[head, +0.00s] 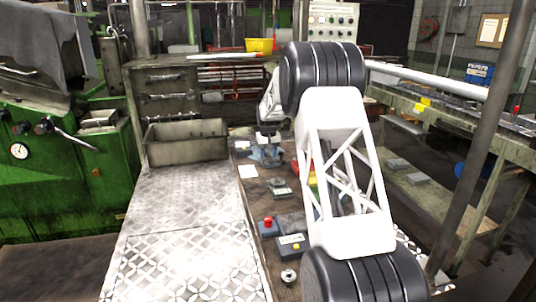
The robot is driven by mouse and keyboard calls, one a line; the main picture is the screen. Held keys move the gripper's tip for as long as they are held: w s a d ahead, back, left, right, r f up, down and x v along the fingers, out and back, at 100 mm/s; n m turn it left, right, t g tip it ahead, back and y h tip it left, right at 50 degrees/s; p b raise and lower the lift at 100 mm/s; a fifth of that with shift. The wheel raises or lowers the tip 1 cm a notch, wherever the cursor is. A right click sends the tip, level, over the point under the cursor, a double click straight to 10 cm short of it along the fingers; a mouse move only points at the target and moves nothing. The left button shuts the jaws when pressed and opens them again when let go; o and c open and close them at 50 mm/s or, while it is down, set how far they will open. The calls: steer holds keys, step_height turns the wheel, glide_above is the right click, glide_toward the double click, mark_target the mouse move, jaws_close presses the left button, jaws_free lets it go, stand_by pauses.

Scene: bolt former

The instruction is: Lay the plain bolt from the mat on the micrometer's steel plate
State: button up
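My arm reaches across the right middle of the head view, and its end bends down over the far part of the dark work surface (256,197). My gripper (268,142) is small and dark there, just above or in front of a blue-grey device (266,156). I cannot tell whether its fingers are open, or whether they touch anything. I cannot make out the plain bolt, the mat or the micrometer's steel plate for certain. My arm hides much of the work surface's right side.
A control box with a red button (268,226), a dark box (293,246) and a round metal piece (288,277) lie near the front. A grey metal bin (187,143) stands at the back left. The bright metal plate (185,215) left of the work surface is clear.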

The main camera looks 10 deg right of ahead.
steer(key=shift+o, duration=0.8)
steer(key=shift+s+r, duration=0.15)
steer(key=shift+r, duration=1.8)
steer(key=shift+s+r, duration=0.1)
steer(key=shift+r, duration=1.85)
